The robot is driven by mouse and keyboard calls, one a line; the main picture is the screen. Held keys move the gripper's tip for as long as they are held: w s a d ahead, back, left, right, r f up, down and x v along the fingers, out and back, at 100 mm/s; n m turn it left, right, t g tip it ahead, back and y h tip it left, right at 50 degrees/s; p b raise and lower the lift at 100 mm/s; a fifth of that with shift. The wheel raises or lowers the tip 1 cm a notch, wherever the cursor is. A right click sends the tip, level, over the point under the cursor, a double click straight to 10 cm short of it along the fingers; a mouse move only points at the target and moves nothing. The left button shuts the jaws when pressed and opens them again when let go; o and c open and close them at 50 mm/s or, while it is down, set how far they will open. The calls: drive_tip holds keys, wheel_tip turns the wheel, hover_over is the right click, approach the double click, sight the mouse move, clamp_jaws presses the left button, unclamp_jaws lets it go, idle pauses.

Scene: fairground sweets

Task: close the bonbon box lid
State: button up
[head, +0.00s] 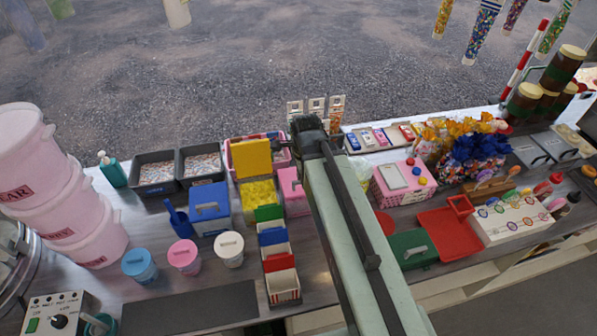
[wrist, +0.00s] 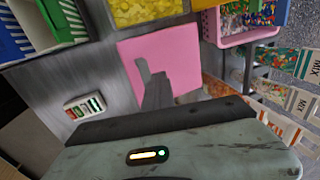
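The bonbon box is not labelled in view; the box with its lid clearly raised is the yellow one (head: 258,194), full of yellow sweets. Its yellow lid (head: 252,158) stands upright at the back edge. My gripper (head: 286,144) is a dark shape at the arm's far end, close to the lid's right edge; I cannot tell whether it touches. In the wrist view a pink box top (wrist: 185,58) with grey parts in front lies in the middle, and the yellow sweets (wrist: 148,10) and yellow lid (wrist: 208,25) are at the top. The fingers' opening is unclear.
A closed blue box (head: 209,207) stands left of the yellow box, and a pink box (head: 293,190) to its right, partly behind my arm. A pink crate (wrist: 247,38) of sweets is behind the lid. Green, blue and red bins (head: 282,285) stand in front.

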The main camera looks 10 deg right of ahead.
drive_tip(key=o, duration=0.5)
drive_tip(key=s+r+p, duration=0.3)
drive_tip(key=r, duration=0.3)
drive_tip(key=shift+s, duration=0.3)
drive_tip(key=r+p, duration=0.1)
drive_tip(key=w+r+p, duration=0.1)
drive_tip(key=r+p, duration=0.1)
drive_tip(key=shift+w+r, duration=0.1)
